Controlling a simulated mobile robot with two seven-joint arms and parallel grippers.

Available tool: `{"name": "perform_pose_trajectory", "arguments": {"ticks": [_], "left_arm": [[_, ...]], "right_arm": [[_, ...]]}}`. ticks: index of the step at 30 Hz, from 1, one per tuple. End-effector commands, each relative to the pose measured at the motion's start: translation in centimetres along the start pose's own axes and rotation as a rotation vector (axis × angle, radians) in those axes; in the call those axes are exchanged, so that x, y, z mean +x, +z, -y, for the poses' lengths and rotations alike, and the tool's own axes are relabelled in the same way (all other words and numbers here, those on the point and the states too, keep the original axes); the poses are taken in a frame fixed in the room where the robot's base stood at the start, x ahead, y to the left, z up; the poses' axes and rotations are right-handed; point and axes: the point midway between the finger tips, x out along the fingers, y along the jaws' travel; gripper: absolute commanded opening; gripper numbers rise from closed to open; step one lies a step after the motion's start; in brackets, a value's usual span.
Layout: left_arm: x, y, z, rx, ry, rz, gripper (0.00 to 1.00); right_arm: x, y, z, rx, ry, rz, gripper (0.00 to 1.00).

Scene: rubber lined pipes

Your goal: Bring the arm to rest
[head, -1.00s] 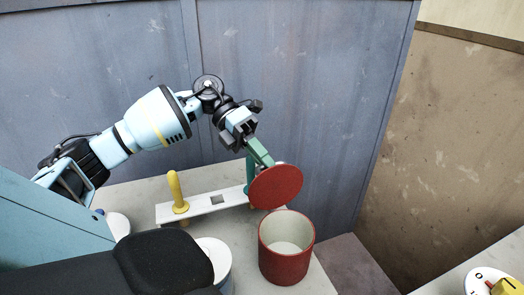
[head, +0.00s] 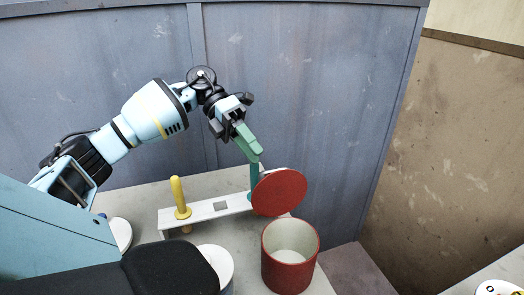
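My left arm reaches in from the left, and my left gripper (head: 253,150) hangs above the right end of a white rack, its green fingers pointing down and right. The fingers overlap into one bar from this angle, so their gap cannot be judged. Just below the tips a teal post (head: 254,178) stands at the rack. A red disc (head: 279,192) stands tilted there, hiding the rack's right end. The disc appears apart from the fingers. My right gripper is not in view.
The white rack (head: 205,210) holds a yellow handle (head: 179,195) upright. A red open pot (head: 290,260) stands in front of the disc. A white container (head: 218,262) is partly hidden. A blue-grey wall (head: 300,80) closes off the back, with a brown wall (head: 450,140) to the right.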

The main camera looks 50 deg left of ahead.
Motion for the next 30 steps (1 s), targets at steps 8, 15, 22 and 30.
{"name": "perform_pose_trajectory", "arguments": {"ticks": [8, 15, 22, 30], "left_arm": [[-1.8, 0.0, 0.0, -0.001, 0.0, -0.001, 0.34], [-1.8, -0.1, 0.0, 0.0, 0.0, -0.002, 0.34], [-1.8, -0.1, 0.0, 0.0, 0.0, -0.002, 0.34], [-3.9, 0.5, 3.3, 0.034, 0.003, 0.019, 0.34]], "right_arm": [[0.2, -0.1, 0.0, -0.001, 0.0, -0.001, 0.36], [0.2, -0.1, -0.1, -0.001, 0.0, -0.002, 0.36], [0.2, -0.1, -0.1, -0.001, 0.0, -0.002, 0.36], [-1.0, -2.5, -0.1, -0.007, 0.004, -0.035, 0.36]]}}
